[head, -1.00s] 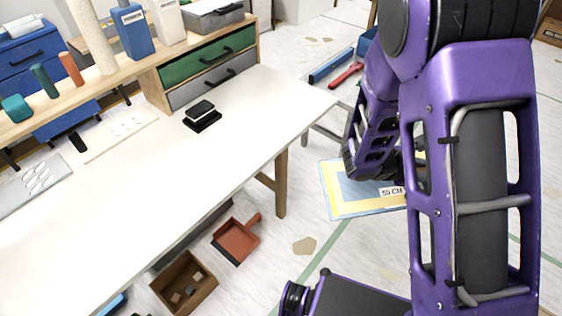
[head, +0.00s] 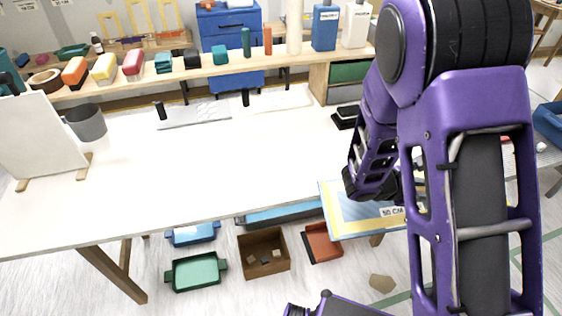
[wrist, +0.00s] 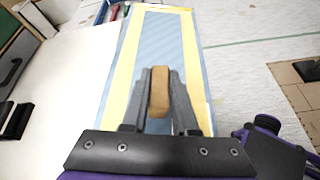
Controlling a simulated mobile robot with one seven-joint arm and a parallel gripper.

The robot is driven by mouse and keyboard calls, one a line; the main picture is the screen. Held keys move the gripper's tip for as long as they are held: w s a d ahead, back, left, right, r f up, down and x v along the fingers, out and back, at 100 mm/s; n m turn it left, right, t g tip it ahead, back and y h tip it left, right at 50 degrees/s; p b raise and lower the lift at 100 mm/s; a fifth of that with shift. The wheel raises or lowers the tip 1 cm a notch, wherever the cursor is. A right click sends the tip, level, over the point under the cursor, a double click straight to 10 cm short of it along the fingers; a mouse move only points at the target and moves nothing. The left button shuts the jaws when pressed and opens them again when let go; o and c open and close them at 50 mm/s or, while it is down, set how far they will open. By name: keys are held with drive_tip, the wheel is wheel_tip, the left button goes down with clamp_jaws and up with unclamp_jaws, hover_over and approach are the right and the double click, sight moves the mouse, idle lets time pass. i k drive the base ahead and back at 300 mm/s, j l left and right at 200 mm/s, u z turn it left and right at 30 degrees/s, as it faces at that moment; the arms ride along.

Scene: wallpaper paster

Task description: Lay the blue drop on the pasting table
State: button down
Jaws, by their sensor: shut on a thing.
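The blue drop (head: 350,214) is a flat blue sheet with pale yellow bands and a "50 CM" label. In the head view it hangs beside the front right edge of the white pasting table (head: 235,160), partly hidden by my arm. In the wrist view the drop (wrist: 160,50) stretches away from my gripper (wrist: 160,95). The fingers are shut on a tan block-like part (wrist: 160,92) at the drop's near end. The pasting table (wrist: 70,75) shows at left there. I cannot tell whether the drop touches the table.
The middle of the tabletop is clear. A grey pot (head: 86,122) and a white board (head: 38,138) stand at its left. A shelf (head: 290,75) with bottles and coloured blocks runs along the back. A brown box (head: 263,252) and a green tray (head: 196,273) lie on the floor.

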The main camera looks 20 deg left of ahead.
sight(283, 167)
drive_tip(key=i+u, duration=0.15)
drive_tip(key=u, duration=0.25)
drive_tip(key=i+l+u, duration=0.1)
drive_tip(key=u, duration=0.3)
drive_tip(key=i+l, duration=0.5)
drive_tip(key=i, duration=0.05)
